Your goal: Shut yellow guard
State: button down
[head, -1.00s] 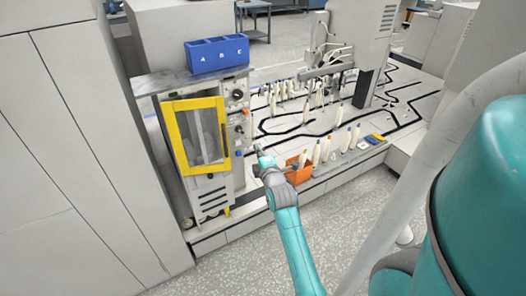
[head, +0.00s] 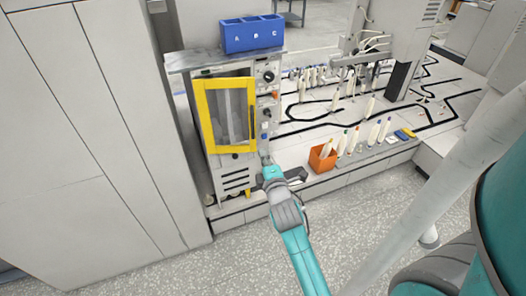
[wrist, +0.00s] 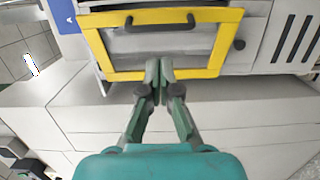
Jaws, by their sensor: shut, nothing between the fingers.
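The yellow guard (head: 204,118) is a framed window door on the front of the grey machine cabinet (head: 229,170). The guard also shows in the wrist view (wrist: 120,75), with the handle (wrist: 160,21) along the top. My gripper (head: 266,160) is shut and empty, low and to the right of the guard. In the wrist view its fingertips (wrist: 160,72) overlap the guard's near edge; contact is unclear.
A blue lettered bin (head: 250,36) stands on the cabinet top. An orange box (head: 322,158) with a bobbin stands right of my gripper, beside several upright bobbins (head: 372,134). A tall white cabinet wall (head: 95,130) closes off the left. The speckled floor in front is clear.

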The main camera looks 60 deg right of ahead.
aim_at(253, 128)
jog(key=x, duration=1.2)
jog(key=w+d, duration=0.3)
jog(key=d, duration=0.3)
jog(key=shift+d, duration=0.3)
jog(key=shift+w+r, duration=0.1)
jog(key=shift+r, duration=0.1)
